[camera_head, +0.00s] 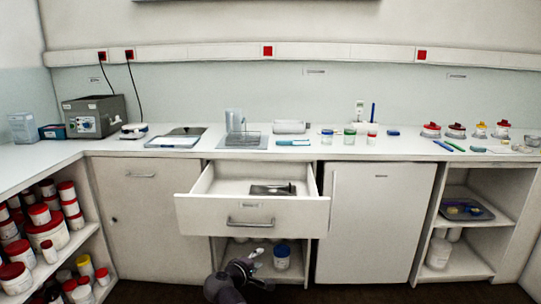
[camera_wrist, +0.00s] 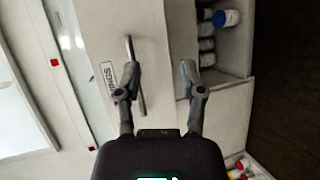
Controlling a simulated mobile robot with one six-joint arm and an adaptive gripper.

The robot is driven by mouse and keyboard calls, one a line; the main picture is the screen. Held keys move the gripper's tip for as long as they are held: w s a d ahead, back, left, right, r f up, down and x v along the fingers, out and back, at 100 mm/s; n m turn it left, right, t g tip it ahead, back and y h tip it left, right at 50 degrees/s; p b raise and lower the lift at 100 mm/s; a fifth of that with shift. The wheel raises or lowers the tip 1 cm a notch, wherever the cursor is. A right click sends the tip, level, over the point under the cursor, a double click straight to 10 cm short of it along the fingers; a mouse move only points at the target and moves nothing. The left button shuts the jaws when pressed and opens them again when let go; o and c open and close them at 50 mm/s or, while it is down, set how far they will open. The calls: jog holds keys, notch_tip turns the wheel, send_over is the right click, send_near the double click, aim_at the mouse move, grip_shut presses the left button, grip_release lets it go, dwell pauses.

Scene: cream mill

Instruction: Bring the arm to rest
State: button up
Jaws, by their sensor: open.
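My gripper (camera_head: 262,268) is open and empty at the bottom middle of the head view, below the drawer front and before the open shelf. In the wrist view my gripper (camera_wrist: 160,75) has its fingers wide apart. The drawer (camera_head: 190,215) under the worktop is pulled out, with a dark flat item (camera_head: 273,190) inside. Its bar handle (camera_head: 249,222) is above my gripper in the head view. In the wrist view the handle (camera_wrist: 140,95) shows beside and partly behind the left finger; nothing is held.
The worktop (camera_head: 300,152) carries a grey device (camera_head: 94,115), colored-lid jars and trays. A shelf of red-lidded tubs (camera_head: 45,232) stands at left. A blue-lidded jar (camera_head: 281,256) sits on the lower shelf behind my gripper. Floor (camera_head: 400,294) shows at the front right.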

jog(key=s+d+f+m+g, duration=0.2)
jog(key=d+f+m+g, duration=0.15)
jog(key=d, duration=0.35)
jog(key=s+d+f+m+g, duration=0.25)
jog(key=d+f+g, duration=0.2)
jog(key=d, duration=0.25)
jog(key=s+d+f+m+g+y, duration=0.5)
jog(key=s+d+f+m+y, duration=0.15)
jog(key=s, duration=0.25)
notch_tip(320, 180, up, 30)
jog(key=p, duration=2.9)
jog(key=shift+y, duration=0.35)
